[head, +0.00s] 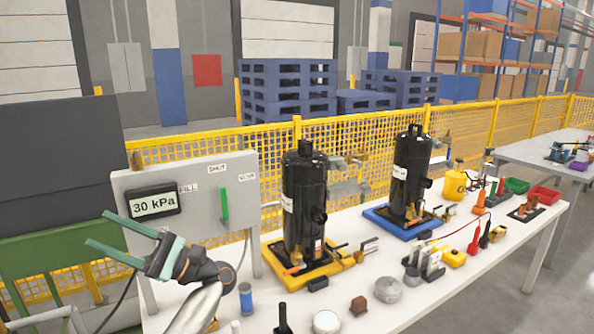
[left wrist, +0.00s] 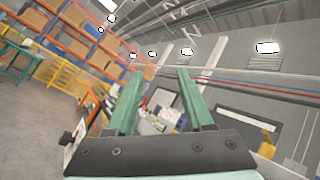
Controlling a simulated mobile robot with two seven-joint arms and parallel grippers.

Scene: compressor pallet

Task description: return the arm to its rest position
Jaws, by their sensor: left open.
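My left gripper (head: 122,237) is in front of the lower left of the grey panel in the head view. Its two green fingers are apart with nothing between them. The fingers also show in the left wrist view (left wrist: 158,100), spread, with the room, shelving and ceiling lights beyond. My left arm comes up from the bottom of the head view, left of the table's things. My right gripper is not in view.
The grey panel (head: 240,166) carries a gauge (head: 153,202) reading 30 kPa and a green lever (head: 225,206). Two black compressors (head: 304,205) (head: 411,175) stand on yellow and blue bases on the white table (head: 455,277). Small parts and cylinders lie along its front. A yellow fence (head: 245,130) runs behind.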

